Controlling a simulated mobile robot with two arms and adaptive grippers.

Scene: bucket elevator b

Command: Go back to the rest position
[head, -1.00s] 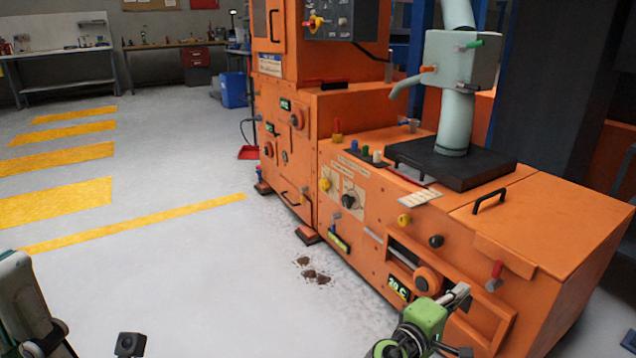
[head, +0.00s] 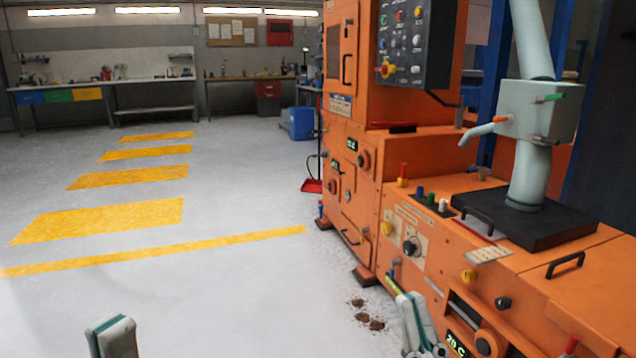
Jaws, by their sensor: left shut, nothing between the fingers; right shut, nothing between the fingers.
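Pale grey links of my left arm (head: 113,337) rise at the bottom edge, left of the middle, over bare floor. Similar links of my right arm (head: 414,325) stand at the bottom edge in front of the orange machine (head: 440,235). Only arm parts show. Neither gripper's fingers are in the picture; both lie hidden or below the frame. I cannot tell whether the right arm touches the machine.
The machine fills the right side, with a control panel (head: 410,40) and a grey pipe (head: 528,175). Brown clumps (head: 365,320) lie on the floor beside it. A red dustpan (head: 312,186) and blue bin (head: 298,123) stand behind. The floor at left is clear.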

